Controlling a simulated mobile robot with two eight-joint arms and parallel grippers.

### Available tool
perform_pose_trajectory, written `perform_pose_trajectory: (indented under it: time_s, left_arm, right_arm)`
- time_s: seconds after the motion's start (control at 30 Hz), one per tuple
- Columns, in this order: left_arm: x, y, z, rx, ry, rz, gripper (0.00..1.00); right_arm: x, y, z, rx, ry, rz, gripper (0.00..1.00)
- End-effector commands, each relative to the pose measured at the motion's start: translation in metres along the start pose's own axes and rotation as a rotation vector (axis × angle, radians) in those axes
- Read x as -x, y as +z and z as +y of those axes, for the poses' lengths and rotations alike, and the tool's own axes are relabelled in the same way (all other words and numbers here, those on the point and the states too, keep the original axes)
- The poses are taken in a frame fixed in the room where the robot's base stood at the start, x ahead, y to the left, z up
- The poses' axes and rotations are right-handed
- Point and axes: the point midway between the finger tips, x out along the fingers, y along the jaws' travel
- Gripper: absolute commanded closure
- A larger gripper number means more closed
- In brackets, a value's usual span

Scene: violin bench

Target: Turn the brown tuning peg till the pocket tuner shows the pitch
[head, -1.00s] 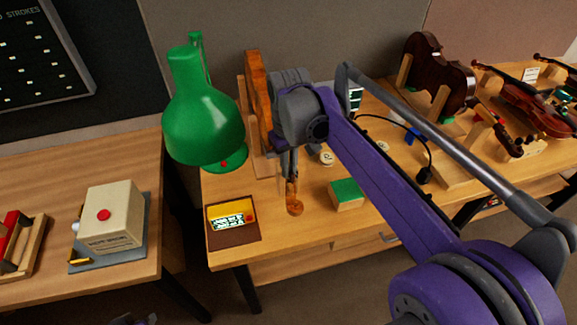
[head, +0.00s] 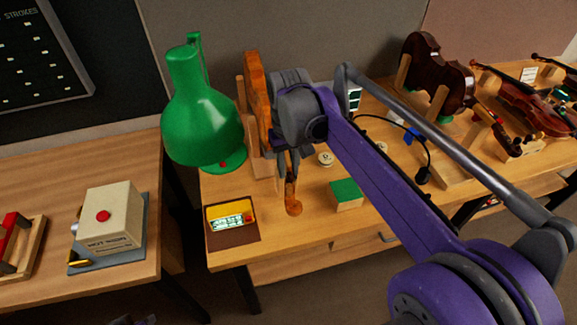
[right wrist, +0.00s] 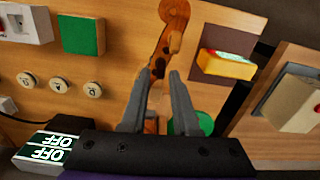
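The violin (head: 256,85) stands edge-on in a wooden stand, its scroll (head: 293,207) hanging low at the front. The scroll shows in the right wrist view (right wrist: 173,20) too. My right gripper (head: 289,172) is at the pegbox. In the right wrist view, its two fingers (right wrist: 161,85) are apart, with the neck and pegbox beyond and between them. A small dark brown peg (right wrist: 157,73) shows there; I cannot tell whether a finger touches it. The yellow pocket tuner (head: 230,216) lies on a brown mat with its screen lit; the reading is too small.
A green lamp (head: 203,110) stands left of the violin. A green block (head: 346,194) and several round labelled discs (head: 325,159) lie to the right. Farther right are a dark violin body (head: 435,70) and a finished violin (head: 525,95). The bench front edge is near the scroll.

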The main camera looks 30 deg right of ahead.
Motion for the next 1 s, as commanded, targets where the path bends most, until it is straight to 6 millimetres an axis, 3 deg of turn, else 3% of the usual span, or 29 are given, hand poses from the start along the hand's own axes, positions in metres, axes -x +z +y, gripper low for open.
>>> perform_pose_trajectory:
  time_s: [0.43,0.8,1.0]
  left_arm:
    - [0.0,-0.001,0.0,0.0,0.0,0.0,0.74]
    - [0.005,-0.006,0.0,0.0,0.0,0.006,0.74]
    - [0.007,-0.008,0.0,0.0,0.0,0.008,0.74]
  right_arm:
    - [0.006,0.0,0.0,0.001,0.0,0.0,0.57]
    - [0.076,0.0,0.0,0.0,0.0,0.001,0.57]
    - [0.102,0.0,0.0,0.0,0.0,0.0,0.57]
